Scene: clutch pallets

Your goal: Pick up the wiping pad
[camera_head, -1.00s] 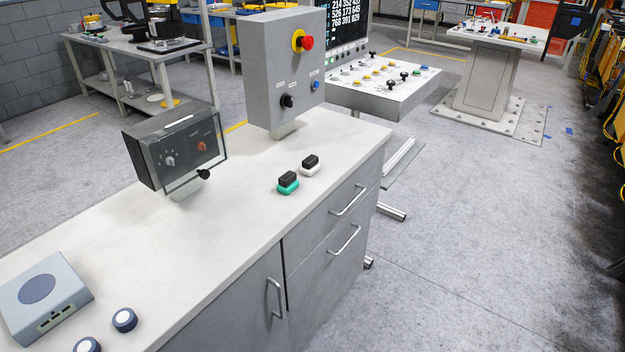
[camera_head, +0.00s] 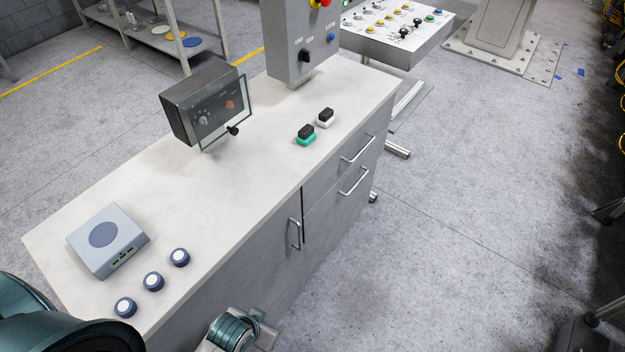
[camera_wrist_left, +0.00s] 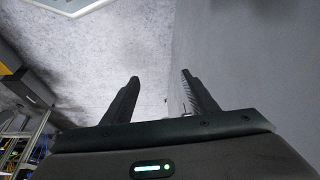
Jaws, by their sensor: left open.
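Two wiping pads with black handles stand side by side on the white counter top. One has a green base (camera_head: 306,137) and the other a white base (camera_head: 325,120). Part of my left arm and gripper (camera_head: 262,328) shows at the bottom edge of the head view, below the counter's front edge and well short of the pads. In the left wrist view my left gripper (camera_wrist_left: 160,77) is open, with nothing between its two black fingers. No pad shows in that view. My right gripper is not in view.
A grey box with a round pad (camera_head: 106,240) and three round knobs (camera_head: 153,281) occupy the counter's near left. A dark control box with a clear cover (camera_head: 205,105) and a tall grey panel (camera_head: 290,45) stand behind. Drawer handles (camera_head: 357,150) stick out in front.

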